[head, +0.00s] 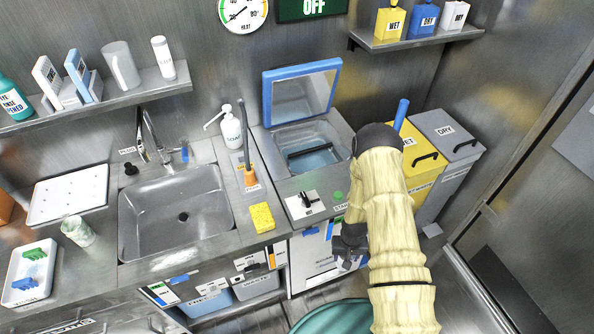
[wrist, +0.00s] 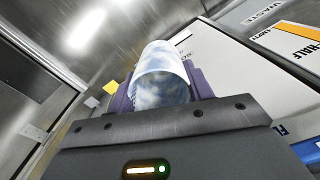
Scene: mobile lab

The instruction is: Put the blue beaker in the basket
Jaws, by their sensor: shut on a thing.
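In the wrist view, my gripper (wrist: 160,92) has its purple fingers on either side of a pale blue-white, translucent cylinder, the beaker (wrist: 160,70), and is shut on it. An open steel basin (head: 335,128) with a raised blue-edged lid (head: 301,92) is set in the counter. Bluish liquid and a dark bar (head: 311,150) show inside; I cannot tell for sure whether the bar belongs to the basket.
A sink (head: 172,205), a soap bottle (head: 230,128) and a yellow sponge (head: 262,217) are left of the basin. Yellow (head: 425,160) and grey DRY (head: 447,135) bins stand to the right. A white tray (head: 30,272) and a glass (head: 77,230) are at far left.

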